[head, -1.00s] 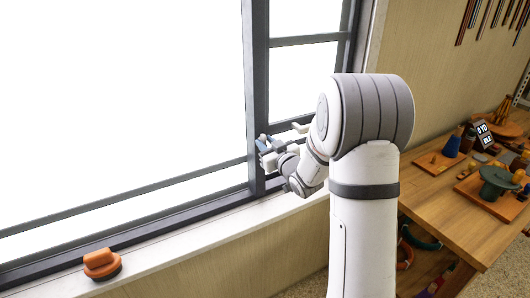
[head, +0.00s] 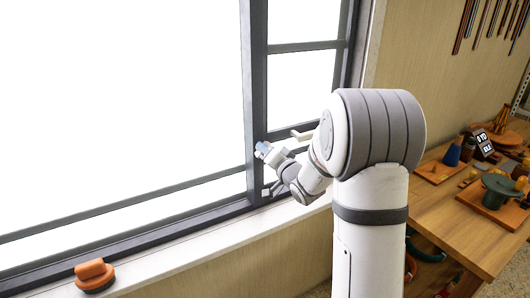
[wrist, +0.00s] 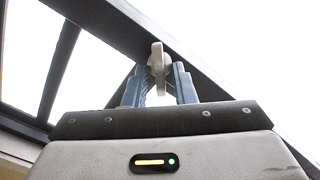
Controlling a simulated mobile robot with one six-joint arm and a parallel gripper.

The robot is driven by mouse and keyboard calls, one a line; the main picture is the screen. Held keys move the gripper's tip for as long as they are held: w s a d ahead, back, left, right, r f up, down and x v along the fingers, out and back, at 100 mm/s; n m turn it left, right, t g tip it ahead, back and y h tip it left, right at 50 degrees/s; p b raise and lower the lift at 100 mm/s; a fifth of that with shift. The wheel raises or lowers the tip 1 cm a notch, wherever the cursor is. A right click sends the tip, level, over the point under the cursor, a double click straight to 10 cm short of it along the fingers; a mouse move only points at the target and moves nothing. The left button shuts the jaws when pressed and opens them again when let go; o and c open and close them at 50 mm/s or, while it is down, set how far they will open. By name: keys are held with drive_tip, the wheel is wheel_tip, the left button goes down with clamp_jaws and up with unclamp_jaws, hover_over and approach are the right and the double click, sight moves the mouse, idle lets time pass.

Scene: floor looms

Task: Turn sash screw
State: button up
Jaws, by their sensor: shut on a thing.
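The sash screw (wrist: 157,66) is a pale, flat thumb piece against the dark window frame in the wrist view. My gripper (wrist: 158,80) has its two blue fingers shut on it, one on each side. In the head view my gripper (head: 262,149) is at the dark upright post of the window, its blue fingertips showing. The screw cannot be made out there. The dark window frame (head: 254,100) stands around bright panes, and its post is right at the gripper.
A pale handle (head: 302,134) sticks out on the frame right of the gripper. An orange knob-like object (head: 95,275) sits on the white sill (head: 190,258) at lower left. A wooden bench (head: 450,225) with trays and several small items stands at right.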

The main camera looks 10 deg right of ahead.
drive_tip(key=shift+f+m+p, duration=0.15)
drive_tip(key=shift+m+p, duration=0.25)
drive_tip(key=shift+m, duration=1.7)
drive_tip(key=shift+f+m+p, duration=0.1)
drive_tip(key=shift+m+p, duration=0.3)
drive_tip(key=shift+m, duration=1.7)
drive_tip(key=o, duration=0.7)
drive_tip(key=shift+c, duration=0.2)
drive_tip(key=shift+d, duration=0.1)
drive_tip(key=b+v, duration=0.1)
drive_tip(key=v, duration=0.6)
drive_tip(key=shift+s, duration=0.4)
